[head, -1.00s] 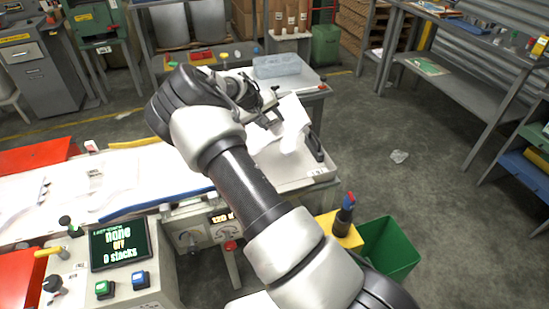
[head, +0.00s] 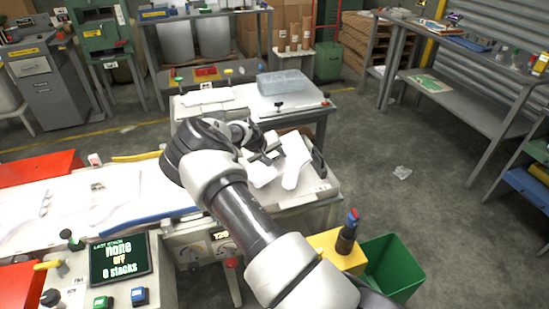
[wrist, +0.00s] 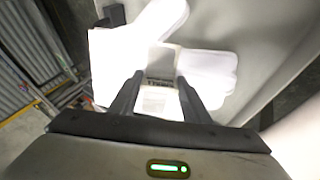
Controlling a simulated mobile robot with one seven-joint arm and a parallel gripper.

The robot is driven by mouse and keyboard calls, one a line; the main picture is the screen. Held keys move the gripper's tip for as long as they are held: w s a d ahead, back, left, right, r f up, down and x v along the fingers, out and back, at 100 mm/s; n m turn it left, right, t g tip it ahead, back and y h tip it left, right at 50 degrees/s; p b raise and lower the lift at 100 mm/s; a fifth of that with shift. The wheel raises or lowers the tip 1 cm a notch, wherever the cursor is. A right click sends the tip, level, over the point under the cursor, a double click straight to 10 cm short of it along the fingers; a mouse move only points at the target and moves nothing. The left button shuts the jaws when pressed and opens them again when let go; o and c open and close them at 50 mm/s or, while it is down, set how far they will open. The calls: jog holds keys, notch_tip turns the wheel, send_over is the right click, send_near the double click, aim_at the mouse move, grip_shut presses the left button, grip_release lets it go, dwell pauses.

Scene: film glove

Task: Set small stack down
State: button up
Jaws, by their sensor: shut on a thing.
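My gripper (head: 272,154) is over the pale right-end tray (head: 318,188) of the bench in the head view. White glove-shaped film (head: 296,160) lies or hangs at its right, and another white piece (head: 262,174) shows just below it. In the wrist view my gripper (wrist: 160,84) has its fingers on a small white stack, with a printed label (wrist: 160,78) showing between them. White glove shapes spread to the left (wrist: 118,62) and right (wrist: 208,72) of the fingers. I cannot tell whether the held stack touches the tray.
A black bar (head: 318,162) stands at the tray's right edge. A rear table (head: 240,105) holds a clear plastic box (head: 284,83). A control panel (head: 120,258) reads 0 stacks. A green bin (head: 388,262) and yellow block (head: 335,250) stand in front. The floor at right is mostly clear.

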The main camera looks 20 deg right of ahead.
jog(key=shift+f, duration=0.2)
jog(key=o, duration=1.2)
jog(key=shift+r, duration=0.1)
